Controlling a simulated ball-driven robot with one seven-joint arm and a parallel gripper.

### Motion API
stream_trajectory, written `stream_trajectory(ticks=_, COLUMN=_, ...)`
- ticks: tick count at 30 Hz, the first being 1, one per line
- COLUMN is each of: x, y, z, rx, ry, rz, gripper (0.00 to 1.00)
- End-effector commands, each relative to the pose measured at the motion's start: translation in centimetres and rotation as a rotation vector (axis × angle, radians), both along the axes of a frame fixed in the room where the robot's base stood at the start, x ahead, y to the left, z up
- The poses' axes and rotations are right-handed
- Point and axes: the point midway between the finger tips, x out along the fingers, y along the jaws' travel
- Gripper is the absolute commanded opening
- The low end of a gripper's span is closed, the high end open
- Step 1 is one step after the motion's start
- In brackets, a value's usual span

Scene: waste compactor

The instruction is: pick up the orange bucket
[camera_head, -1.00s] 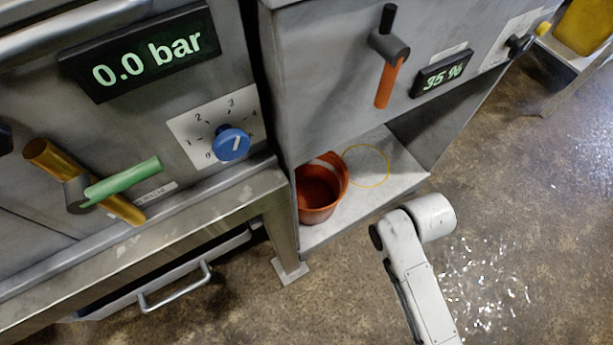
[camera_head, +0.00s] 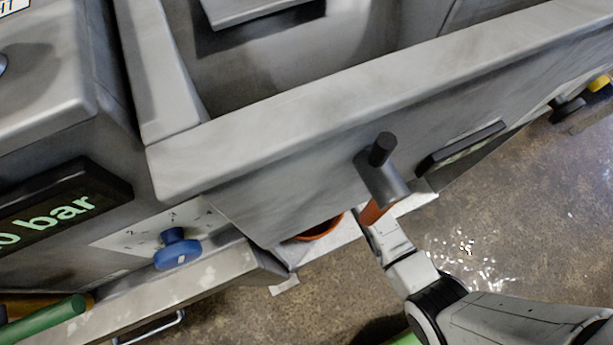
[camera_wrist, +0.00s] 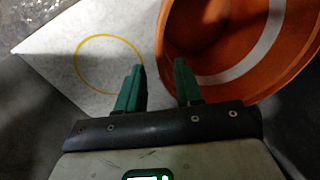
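The orange bucket (camera_wrist: 215,85) fills the upper right of the wrist view, with a pale stripe across its inside. In the head view only a piece of its rim (camera_head: 320,231) shows below the machine's front; the rest is hidden. My gripper (camera_wrist: 159,82) has its two green fingers apart with a gap between them. The right finger is close to or over the bucket's left rim; I cannot tell whether it touches. The left finger is outside the bucket, over the pale shelf. In the head view the machine hides my fingertips.
A yellow ring (camera_wrist: 109,37) is marked on the pale shelf (camera_wrist: 60,50), left of the bucket. The machine's front panel (camera_head: 300,165) overhangs the shelf.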

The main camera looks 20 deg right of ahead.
Motion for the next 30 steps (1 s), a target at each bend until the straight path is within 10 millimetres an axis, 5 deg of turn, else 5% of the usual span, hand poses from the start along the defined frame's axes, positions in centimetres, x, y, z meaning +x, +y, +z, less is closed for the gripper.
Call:
stream_trajectory(ticks=18, x=0.7, y=1.0, z=-6.9, rx=0.0, ry=-0.001, rz=0.0, gripper=0.36)
stream_trajectory(ticks=27, x=0.7, y=1.1, z=-7.2, rx=0.0, ry=-0.002, rz=0.0, gripper=0.36)
stream_trajectory(ticks=30, x=0.7, y=1.1, z=-7.2, rx=0.0, ry=-0.002, rz=0.0, gripper=0.28)
